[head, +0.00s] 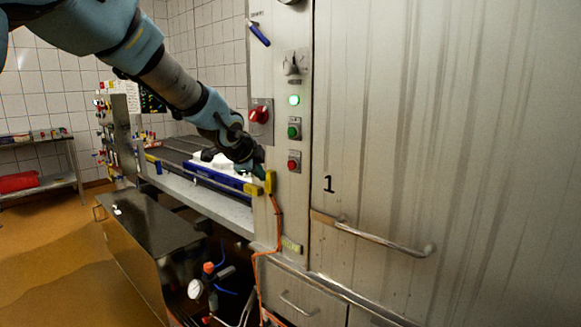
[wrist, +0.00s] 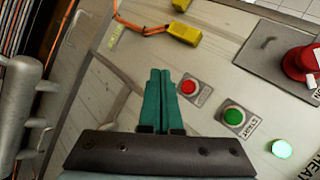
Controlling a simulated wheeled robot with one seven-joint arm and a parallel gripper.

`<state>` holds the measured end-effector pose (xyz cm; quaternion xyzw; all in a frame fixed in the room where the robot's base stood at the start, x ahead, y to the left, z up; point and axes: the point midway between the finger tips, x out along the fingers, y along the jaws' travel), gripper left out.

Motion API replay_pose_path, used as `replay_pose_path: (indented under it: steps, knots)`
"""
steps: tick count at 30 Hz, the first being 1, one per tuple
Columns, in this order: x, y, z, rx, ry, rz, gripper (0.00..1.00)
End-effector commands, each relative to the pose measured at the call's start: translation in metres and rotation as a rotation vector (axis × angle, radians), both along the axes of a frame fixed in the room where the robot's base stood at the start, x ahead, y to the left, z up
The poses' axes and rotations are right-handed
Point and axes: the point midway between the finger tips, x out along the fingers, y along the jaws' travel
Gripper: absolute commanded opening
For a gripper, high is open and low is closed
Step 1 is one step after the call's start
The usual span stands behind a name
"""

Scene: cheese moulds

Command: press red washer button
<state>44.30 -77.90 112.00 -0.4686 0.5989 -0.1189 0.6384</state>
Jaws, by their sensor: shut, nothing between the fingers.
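The red washer button (head: 292,165) sits on a small grey plate low on the steel control panel, under the green button (head: 294,132). In the wrist view the red button (wrist: 188,87) is just right of the fingertips of my gripper (wrist: 160,72). My gripper (head: 259,172) is shut, its teal fingers together and empty. In the head view it is left of the red button and a little lower, beside a yellow block. The wrist view shows the green button (wrist: 233,116) further right. I cannot tell how far the fingertips are from the panel.
A lit green lamp (head: 294,100) and a red rotary switch (head: 259,114) are on the panel. A yellow block (head: 270,182) with an orange cable is on the panel edge. A door handle (head: 372,233) sticks out at the right. A conveyor (head: 200,177) lies at the left.

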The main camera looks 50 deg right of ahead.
Motion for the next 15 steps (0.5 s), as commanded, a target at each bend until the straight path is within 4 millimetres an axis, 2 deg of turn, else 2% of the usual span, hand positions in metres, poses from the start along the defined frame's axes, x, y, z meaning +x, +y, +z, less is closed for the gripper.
replay_pose_path:
  steps: [8, 15]
  knots:
    - [0.0, -0.006, 0.0, -0.001, 0.001, 0.0, 0.0]
    - [-0.003, -0.035, 0.0, 0.0, 0.002, -0.001, 0.0]
